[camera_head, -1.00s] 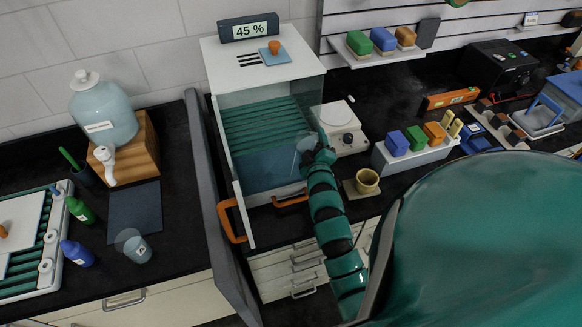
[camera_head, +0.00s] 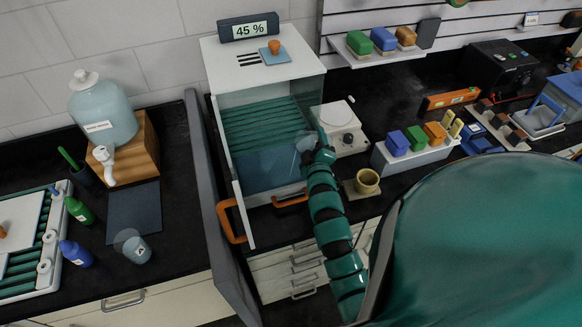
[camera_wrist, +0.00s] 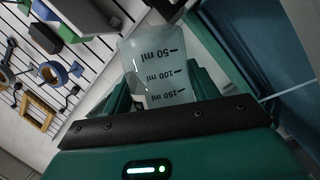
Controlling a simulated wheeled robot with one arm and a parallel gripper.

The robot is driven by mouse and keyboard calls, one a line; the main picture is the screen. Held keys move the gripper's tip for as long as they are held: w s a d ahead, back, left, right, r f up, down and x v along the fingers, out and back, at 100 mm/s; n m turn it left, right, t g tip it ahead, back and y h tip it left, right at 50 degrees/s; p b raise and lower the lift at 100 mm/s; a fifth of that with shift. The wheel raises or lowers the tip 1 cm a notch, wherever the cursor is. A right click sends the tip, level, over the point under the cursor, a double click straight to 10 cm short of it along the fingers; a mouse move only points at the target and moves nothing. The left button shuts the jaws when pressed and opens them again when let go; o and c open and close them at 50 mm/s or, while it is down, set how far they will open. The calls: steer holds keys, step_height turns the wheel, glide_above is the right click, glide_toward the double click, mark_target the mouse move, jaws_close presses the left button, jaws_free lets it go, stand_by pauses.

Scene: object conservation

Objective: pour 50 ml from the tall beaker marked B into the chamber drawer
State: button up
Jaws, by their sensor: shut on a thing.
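My gripper (camera_head: 312,150) is shut on a clear beaker (camera_wrist: 160,68), at the right side of the glass chamber (camera_head: 225,100). The beaker shows 50, 100 and 150 ml marks in the wrist view, between the green fingers. In the head view the beaker (camera_head: 305,143) is small and pale; its tilt and liquid level are hard to tell. No letter B shows on it. An orange handle (camera_head: 290,199) shows low on the chamber front; I cannot tell how far the drawer is out. The display (camera_head: 248,27) on top reads 45 %.
A grey panel with an orange handle (camera_head: 232,222) stands at the chamber's left. A beaker marked A (camera_head: 137,250) stands on the left counter near a blue bottle (camera_head: 76,254).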

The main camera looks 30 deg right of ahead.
steer(key=shift+r+n+b, duration=0.3)
steer(key=shift+n, duration=0.1)
stand_by(1.4)
steer(key=shift+m+p, duration=0.6)
steer(key=shift+p, duration=0.25)
steer(key=m+p, duration=0.1)
steer(key=m+g+y+p, duration=0.1)
steer(key=p, duration=0.1)
steer(key=shift+d+f+m, duration=0.15)
steer(key=shift+f+m, duration=0.1)
steer(key=shift+m, duration=0.05)
steer(key=shift+d+m+g+p, duration=0.1)
steer(key=shift+m+g+p, duration=0.25)
steer(key=shift+p, duration=0.5)
steer(key=shift+d+f+m+y, duration=0.15)
steer(key=shift+f+m+y, duration=0.1)
steer(key=shift+f+y, duration=0.2)
steer(key=shift+d+r+m+p, duration=0.35)
steer(key=shift+d+m+p, duration=0.1)
steer(key=shift+p, duration=0.7)
steer(key=shift+d+f+m+g+y+p, duration=0.2)
steer(key=shift+d+m+y+p, duration=0.45)
steer(key=shift+p, duration=0.6)
steer(key=shift+s+d+f+m+g+y, duration=0.1)
steer(key=shift+d+f+m+g+y, duration=0.15)
steer(key=shift+d+f+m+y, duration=0.45)
steer(key=shift+d+r+m+y, duration=0.1)
steer(key=shift+d+m+y, duration=0.2)
steer(key=shift+m, duration=0.3)
